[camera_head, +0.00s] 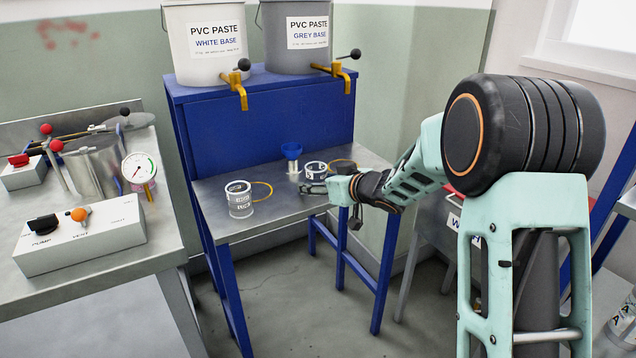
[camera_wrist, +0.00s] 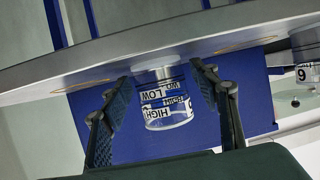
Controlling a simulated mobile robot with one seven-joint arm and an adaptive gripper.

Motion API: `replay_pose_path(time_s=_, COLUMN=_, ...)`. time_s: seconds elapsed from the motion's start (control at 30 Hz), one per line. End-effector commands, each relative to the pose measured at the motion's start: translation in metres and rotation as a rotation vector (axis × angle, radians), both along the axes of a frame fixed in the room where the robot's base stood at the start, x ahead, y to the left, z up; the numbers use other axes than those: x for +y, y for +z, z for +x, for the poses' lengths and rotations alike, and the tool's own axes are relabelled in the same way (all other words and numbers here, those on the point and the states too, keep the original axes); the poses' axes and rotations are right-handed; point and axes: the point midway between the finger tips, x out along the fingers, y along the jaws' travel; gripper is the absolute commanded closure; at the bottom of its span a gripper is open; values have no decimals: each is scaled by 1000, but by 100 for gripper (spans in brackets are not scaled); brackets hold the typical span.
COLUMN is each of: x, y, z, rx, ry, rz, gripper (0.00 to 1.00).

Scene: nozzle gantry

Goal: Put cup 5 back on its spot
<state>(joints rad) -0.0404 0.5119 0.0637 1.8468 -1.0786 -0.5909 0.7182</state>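A clear cup with black level marks stands between my gripper's (camera_wrist: 168,78) fingers in the wrist view (camera_wrist: 166,105), which is upside down. It appears at table level; whether both fingers press on it is unclear. No number shows on it. In the head view, this cup (camera_head: 315,168) is partly behind my gripper (camera_head: 314,188), which reaches in from the right. A yellow ring mark (camera_head: 346,162) lies to its right. Another marked cup (camera_head: 240,200) stands at the left, with a yellow ring mark (camera_head: 270,188) beside it; in the wrist view, this cup (camera_wrist: 308,65) bears one digit, 6 or 9.
The metal tabletop (camera_head: 270,217) is bare in front. Behind it rises a blue stand (camera_head: 265,125) with two paste buckets and yellow taps. A pump bench (camera_head: 110,265) is at left.

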Motion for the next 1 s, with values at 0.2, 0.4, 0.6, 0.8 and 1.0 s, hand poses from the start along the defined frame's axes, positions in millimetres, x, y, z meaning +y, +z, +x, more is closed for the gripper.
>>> replay_pose_path(time_s=0.2, x=0, y=1, z=0, rx=0, ry=0, rz=0, gripper=44)
replay_pose_path(time_s=0.4, x=-11, y=14, z=-12, rx=-1, ry=-2, rz=1, gripper=44)
replay_pose_path(time_s=0.6, x=-36, y=32, z=-43, rx=0, ry=-3, rz=0, gripper=44)
replay_pose_path(time_s=0.8, x=-58, y=45, z=-71, rx=0, ry=-2, rz=-1, gripper=44)
replay_pose_path(time_s=1.0, x=-68, y=51, z=-85, rx=-1, ry=-1, rz=0, gripper=44)
